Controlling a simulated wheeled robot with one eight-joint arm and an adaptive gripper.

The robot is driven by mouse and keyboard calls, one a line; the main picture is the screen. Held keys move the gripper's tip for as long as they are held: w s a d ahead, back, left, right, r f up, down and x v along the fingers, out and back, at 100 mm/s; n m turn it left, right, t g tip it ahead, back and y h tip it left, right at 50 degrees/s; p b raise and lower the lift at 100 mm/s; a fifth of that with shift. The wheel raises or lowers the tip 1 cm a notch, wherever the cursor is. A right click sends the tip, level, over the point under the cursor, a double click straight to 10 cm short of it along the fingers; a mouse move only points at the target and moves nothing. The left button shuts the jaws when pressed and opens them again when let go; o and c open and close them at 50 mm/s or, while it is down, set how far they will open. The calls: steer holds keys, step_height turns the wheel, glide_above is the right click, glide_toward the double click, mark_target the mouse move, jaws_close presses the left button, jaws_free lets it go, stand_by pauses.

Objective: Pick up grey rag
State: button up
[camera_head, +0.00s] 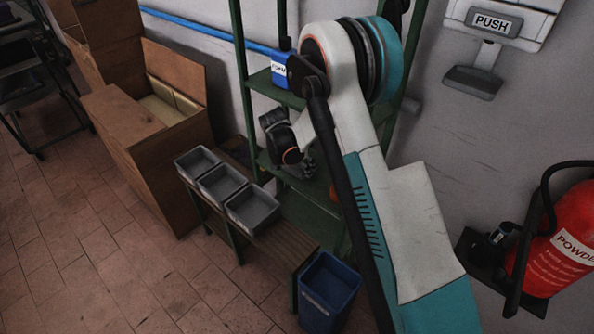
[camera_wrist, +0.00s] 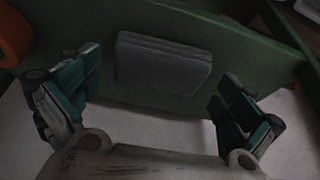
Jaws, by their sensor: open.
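The grey rag (camera_wrist: 163,60) shows in the wrist view as a folded, flat grey block lying on a green shelf (camera_wrist: 150,97). My gripper (camera_wrist: 166,100) is open, with one teal finger pad to the left of the rag and one to the right. The rag lies between and a little beyond the fingers, apart from both. In the head view my gripper (camera_head: 300,168) reaches in at the green shelf rack (camera_head: 244,60), partly hidden by my arm. I cannot make out the rag in the head view.
An orange thing (camera_wrist: 14,38) is at the wrist view's left edge. Grey bins (camera_head: 252,208) stand on a bench left of the rack, with a blue bin (camera_head: 328,290) below. A cardboard box (camera_head: 150,125) stands left. A red extinguisher (camera_head: 560,245) is at right.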

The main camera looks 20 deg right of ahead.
steer(key=shift+r, duration=0.1)
steer(key=c, duration=0.9)
steer(key=shift+r+p, duration=0.4)
steer(key=shift+r, duration=0.2)
steer(key=shift+s+a+r, duration=0.1)
steer(key=shift+a+r, duration=0.05)
steer(key=shift+r, duration=0.15)
steer(key=s+a+p, duration=0.1)
steer(key=s+a, duration=0.2)
steer(key=a, duration=0.1)
steer(key=s+a+p, duration=0.1)
steer(key=s+a, duration=0.3)
steer(key=a, duration=0.1)
steer(key=s+a+p, duration=0.2)
steer(key=s+a, duration=0.1)
steer(key=a, duration=0.2)
steer(key=shift+s+f, duration=0.15)
steer(key=shift+s, duration=0.2)
steer(key=shift+o, duration=0.2)
